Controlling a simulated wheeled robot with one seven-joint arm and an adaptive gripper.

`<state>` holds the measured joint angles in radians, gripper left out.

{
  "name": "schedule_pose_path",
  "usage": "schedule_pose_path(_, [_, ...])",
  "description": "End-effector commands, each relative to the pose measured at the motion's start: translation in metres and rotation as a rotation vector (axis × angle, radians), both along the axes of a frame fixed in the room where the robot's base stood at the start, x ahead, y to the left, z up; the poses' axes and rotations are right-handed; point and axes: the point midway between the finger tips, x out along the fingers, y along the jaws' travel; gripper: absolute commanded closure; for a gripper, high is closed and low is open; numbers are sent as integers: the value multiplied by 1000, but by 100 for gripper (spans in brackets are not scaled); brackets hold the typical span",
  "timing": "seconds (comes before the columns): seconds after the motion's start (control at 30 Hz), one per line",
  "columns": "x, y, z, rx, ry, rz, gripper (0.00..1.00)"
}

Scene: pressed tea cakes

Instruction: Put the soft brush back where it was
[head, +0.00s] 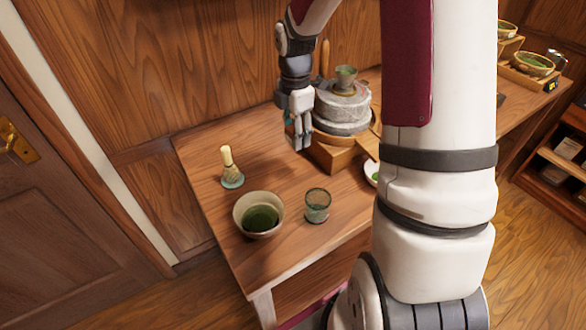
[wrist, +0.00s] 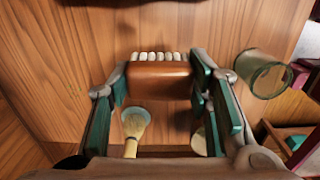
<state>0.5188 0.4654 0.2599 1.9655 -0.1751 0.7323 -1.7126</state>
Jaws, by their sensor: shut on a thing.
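My gripper (head: 298,132) is over the table, just left of the stone mill, with its fingers pointing down. It is shut on the soft brush (wrist: 160,77), a brown wooden block with a row of pale bristle tufts. In the wrist view the brush lies across between the green-padded fingers, bristles towards the top of the picture. In the head view the fingers hide most or all of the brush. I cannot tell whether it touches the table (head: 205,150).
A whisk on its stand (head: 230,172), a bowl of green tea (head: 243,221) and a glass (head: 317,207) stand towards the front. The stone mill (head: 341,106) with a cup (head: 345,76) on top is close on the right. Bare wood lies between the whisk and the mill.

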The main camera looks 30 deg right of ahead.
Motion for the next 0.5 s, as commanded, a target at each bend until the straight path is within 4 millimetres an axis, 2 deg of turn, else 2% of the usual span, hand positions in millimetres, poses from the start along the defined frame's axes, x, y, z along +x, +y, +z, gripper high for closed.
schedule_pose_path(0.3, [-1,0,-51,1,3,12,81])
schedule_pose_path(0.5, [-1,-1,-65,0,2,10,81])
